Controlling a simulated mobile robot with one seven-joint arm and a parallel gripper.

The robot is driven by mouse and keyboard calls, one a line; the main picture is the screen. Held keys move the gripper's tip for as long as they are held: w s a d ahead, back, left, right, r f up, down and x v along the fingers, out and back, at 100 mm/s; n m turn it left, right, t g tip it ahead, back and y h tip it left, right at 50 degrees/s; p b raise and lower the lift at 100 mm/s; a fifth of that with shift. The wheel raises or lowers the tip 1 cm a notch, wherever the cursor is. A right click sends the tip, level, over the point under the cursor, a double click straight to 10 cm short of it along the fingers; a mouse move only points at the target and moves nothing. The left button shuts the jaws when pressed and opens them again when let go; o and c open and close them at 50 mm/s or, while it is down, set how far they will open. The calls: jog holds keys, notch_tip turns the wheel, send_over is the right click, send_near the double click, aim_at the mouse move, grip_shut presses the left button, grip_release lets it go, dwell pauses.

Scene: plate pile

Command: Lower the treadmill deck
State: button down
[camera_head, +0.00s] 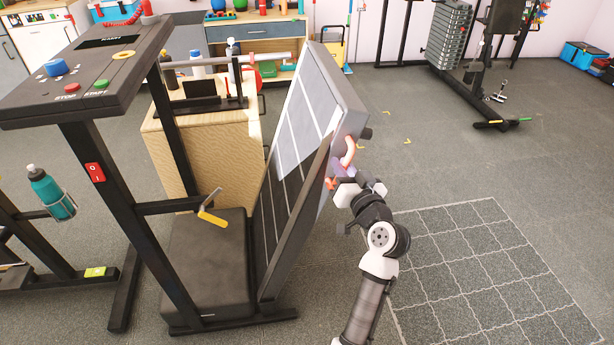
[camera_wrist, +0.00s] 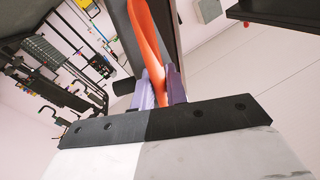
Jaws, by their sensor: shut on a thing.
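The treadmill deck (camera_head: 305,110) stands steeply tilted up beside the treadmill's frame, leaning a little to the right. An orange handle (camera_head: 350,152) is on the deck's right edge; it also fills the upper middle of the wrist view (camera_wrist: 150,45). My gripper (camera_head: 336,183) is at the handle's lower part. In the wrist view its two purple fingers (camera_wrist: 160,88) are shut on the handle, one on each side. A yellow lever (camera_head: 212,218) sits on the frame to the left of the deck. The treadmill console (camera_head: 85,62) is at the upper left.
A wooden cabinet (camera_head: 200,150) stands behind the treadmill frame. The floor to the right of my arm is open, with a grid-marked area (camera_head: 480,260). A weight machine (camera_head: 450,40) stands at the back right. A teal bottle (camera_head: 50,192) is at the far left.

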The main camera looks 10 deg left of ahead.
jog(key=w+d+f+m+b, duration=0.1)
jog(key=d+f+b, duration=0.1)
jog(key=d, duration=0.4)
jog(key=shift+w+f, duration=0.35)
jog(key=shift+f, duration=0.05)
jog(key=c, duration=1.5)
grip_release()
jog(key=shift+d+r, duration=0.1)
jog(key=shift+s, duration=0.2)
